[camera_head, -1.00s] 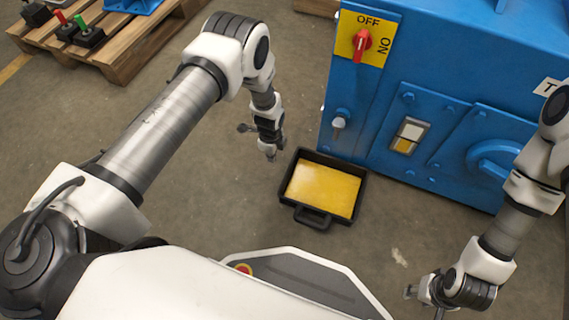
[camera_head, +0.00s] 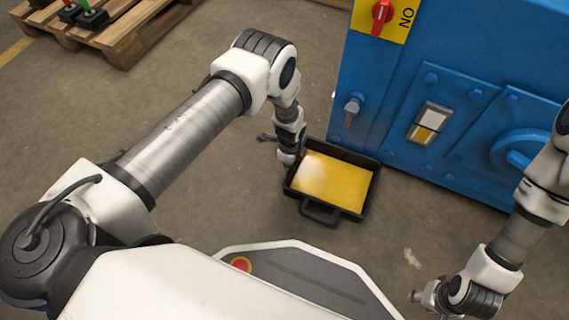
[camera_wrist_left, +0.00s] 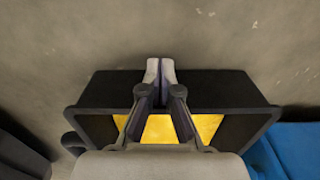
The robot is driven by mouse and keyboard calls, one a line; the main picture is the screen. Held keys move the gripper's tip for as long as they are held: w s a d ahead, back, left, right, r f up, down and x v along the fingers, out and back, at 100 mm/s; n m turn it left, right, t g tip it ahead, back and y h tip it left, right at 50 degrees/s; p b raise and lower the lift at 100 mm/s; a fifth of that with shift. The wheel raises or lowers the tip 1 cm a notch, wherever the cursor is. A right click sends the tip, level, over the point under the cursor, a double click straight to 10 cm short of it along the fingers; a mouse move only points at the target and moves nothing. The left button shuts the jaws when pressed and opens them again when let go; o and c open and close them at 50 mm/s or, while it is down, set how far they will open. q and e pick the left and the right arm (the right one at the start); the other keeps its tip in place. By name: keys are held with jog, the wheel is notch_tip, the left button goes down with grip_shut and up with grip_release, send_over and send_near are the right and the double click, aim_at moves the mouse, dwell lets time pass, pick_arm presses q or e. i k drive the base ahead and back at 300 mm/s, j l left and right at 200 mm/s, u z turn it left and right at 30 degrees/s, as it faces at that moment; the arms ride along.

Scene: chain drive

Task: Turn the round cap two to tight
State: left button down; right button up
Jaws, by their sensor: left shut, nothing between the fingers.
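No part that I can surely name as round cap two shows. A small grey metal fitting (camera_head: 351,110) sticks out of the blue machine's left face, and a large round blue part (camera_head: 516,150) sits on its front, partly cut off by my right arm. My left gripper (camera_head: 287,160) hangs at the left edge of the tray, apart from the machine. In the left wrist view its fingers (camera_wrist_left: 160,72) are together with nothing between them, over the tray's rim. My right gripper (camera_head: 418,296) is at lower right, away from the machine; its fingers are too small to judge.
A black tray (camera_head: 319,211) with a yellow inside lies on the floor before the blue machine (camera_head: 390,85). The machine has a red switch (camera_head: 381,14) and a white-and-yellow gauge window (camera_head: 429,123). A wooden pallet (camera_head: 126,40) is at upper left.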

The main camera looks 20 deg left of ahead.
aim_at(512, 151)
jog(key=l, duration=1.25)
